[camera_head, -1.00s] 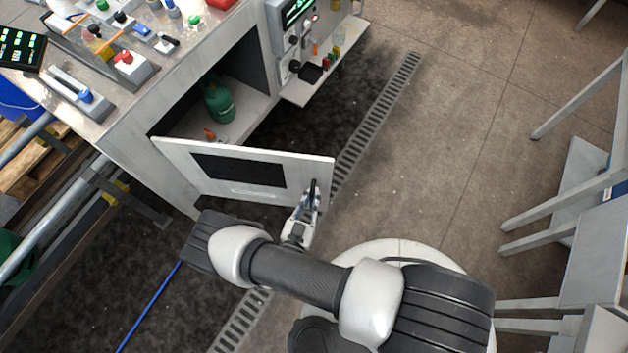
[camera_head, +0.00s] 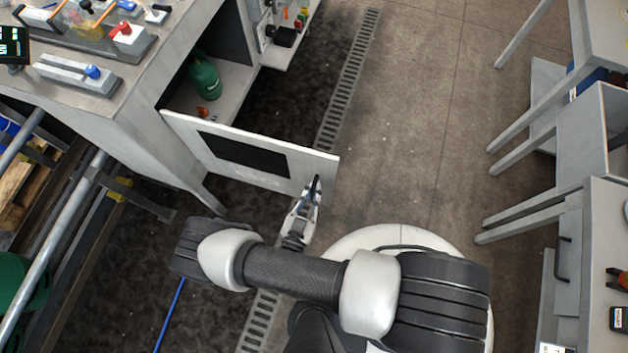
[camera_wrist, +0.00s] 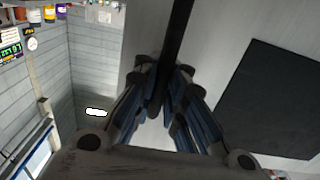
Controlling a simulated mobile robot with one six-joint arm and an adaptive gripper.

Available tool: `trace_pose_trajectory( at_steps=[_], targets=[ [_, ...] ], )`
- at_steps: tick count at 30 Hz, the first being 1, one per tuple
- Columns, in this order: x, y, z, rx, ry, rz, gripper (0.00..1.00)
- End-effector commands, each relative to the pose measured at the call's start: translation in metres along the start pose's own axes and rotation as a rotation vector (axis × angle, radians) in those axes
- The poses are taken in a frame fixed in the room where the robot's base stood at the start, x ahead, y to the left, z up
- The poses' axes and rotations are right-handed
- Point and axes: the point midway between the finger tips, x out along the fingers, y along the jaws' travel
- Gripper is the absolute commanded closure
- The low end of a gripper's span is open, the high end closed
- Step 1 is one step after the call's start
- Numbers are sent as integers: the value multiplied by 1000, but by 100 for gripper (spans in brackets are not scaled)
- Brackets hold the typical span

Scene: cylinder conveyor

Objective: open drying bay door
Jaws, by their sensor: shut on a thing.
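The drying bay door (camera_head: 213,168) is a white panel with a dark window, swung wide open from the cabinet (camera_head: 140,122). My gripper (camera_head: 313,192) is at the door's free right edge, shut on its dark handle. In the wrist view the blue-lined fingers of my gripper (camera_wrist: 165,100) close on the dark bar-shaped handle (camera_wrist: 178,35), and the door's dark window (camera_wrist: 270,98) shows at the right. Inside the open bay stand a green gas cylinder (camera_head: 205,78) and a small orange item (camera_head: 202,112).
A floor grate (camera_head: 350,75) runs beyond the door's free edge. Grey benches (camera_head: 545,130) stand at the right, with clear floor (camera_head: 425,110) between. A metal pipe rail (camera_head: 60,235) is at the left, and a blue cable (camera_head: 170,315) lies on the floor.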

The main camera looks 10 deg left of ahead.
Motion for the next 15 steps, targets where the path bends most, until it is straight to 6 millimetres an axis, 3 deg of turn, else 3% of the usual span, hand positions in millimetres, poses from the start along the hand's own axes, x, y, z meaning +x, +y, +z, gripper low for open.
trace_pose_trajectory(
  at_steps=[9, 10, 15],
  targets=[
    [0, 0, 1, -2, -2, 0, 100],
    [0, 0, 1, -2, -2, 0, 91],
    [0, 0, 1, -1, -2, 0, 80]
  ],
)
